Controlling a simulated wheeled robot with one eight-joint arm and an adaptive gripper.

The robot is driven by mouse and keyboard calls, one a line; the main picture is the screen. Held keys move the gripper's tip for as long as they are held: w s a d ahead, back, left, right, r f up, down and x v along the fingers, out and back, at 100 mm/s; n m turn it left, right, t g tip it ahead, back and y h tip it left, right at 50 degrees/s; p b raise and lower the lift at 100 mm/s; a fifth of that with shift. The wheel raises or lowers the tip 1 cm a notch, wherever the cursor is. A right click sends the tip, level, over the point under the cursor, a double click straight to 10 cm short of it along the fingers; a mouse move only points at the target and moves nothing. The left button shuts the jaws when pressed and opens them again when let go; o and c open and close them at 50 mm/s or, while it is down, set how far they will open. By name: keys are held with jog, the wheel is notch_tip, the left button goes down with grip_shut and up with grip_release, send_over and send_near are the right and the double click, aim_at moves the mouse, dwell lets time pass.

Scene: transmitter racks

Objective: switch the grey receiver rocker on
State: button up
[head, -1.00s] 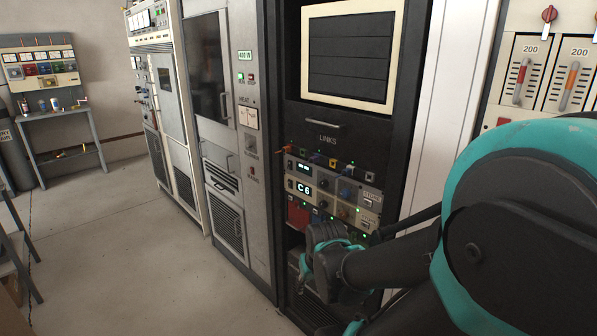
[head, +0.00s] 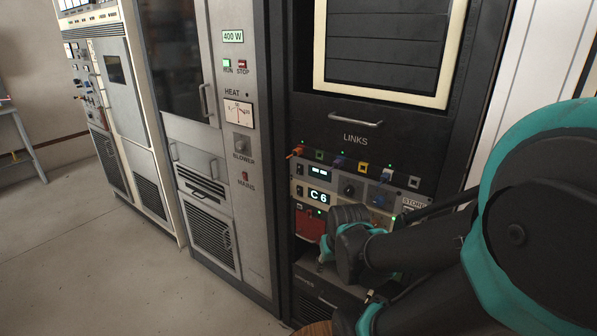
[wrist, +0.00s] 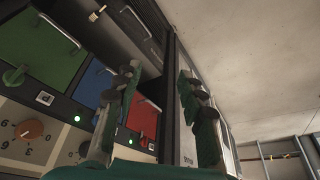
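Two receiver units sit in the dark rack under the LINKS panel in the head view. The upper one (head: 335,172) has a lit display with dashes; the lower one (head: 335,195) has a display reading C6. Each has a small dark rocker at its left end, the upper (head: 298,168) and the lower (head: 299,190). I cannot tell from their colour which is the grey receiver, nor how the rockers are set. My gripper (wrist: 162,108) is open and empty in the wrist view, fingers apart. In the head view it is in front of the rack, below the C6 unit and hiding part of it.
Green (wrist: 38,42), blue (wrist: 92,82) and red (wrist: 146,118) modules with handles show beside my gripper in the wrist view, by a pale panel with an orange knob (wrist: 31,129). Coloured plugs stick out of the LINKS panel (head: 355,140). The floor (head: 120,270) is clear at left.

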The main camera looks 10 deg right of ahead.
jog(key=shift+w+r, duration=0.1)
jog(key=shift+w, duration=0.1)
jog(key=c, duration=0.4)
jog(key=w+r+n, duration=0.1)
jog(key=w+n, duration=0.1)
jog(key=w+a+r+n+h, duration=0.1)
jog(key=w+r+n, duration=0.1)
jog(key=n, duration=0.1)
jog(key=w+r+n, duration=0.2)
jog(key=shift+w+a+r, duration=0.1)
jog(key=shift+w+a, duration=0.05)
jog(key=shift+w, duration=0.15)
grip_shut()
jog(key=w+a+r+n+h, duration=0.2)
jog(key=w+a+r+n, duration=0.4)
jog(key=r+n, duration=0.3)
jog(key=w+a+r+n+t+h, duration=0.1)
jog(key=w+a+r+n+h, duration=0.1)
jog(key=w+a+r+n, duration=0.4)
notch_tip(320, 180, up, 3)
jog(key=w+n, duration=0.3)
jog(key=n, duration=0.2)
jog(key=shift+r, duration=0.15)
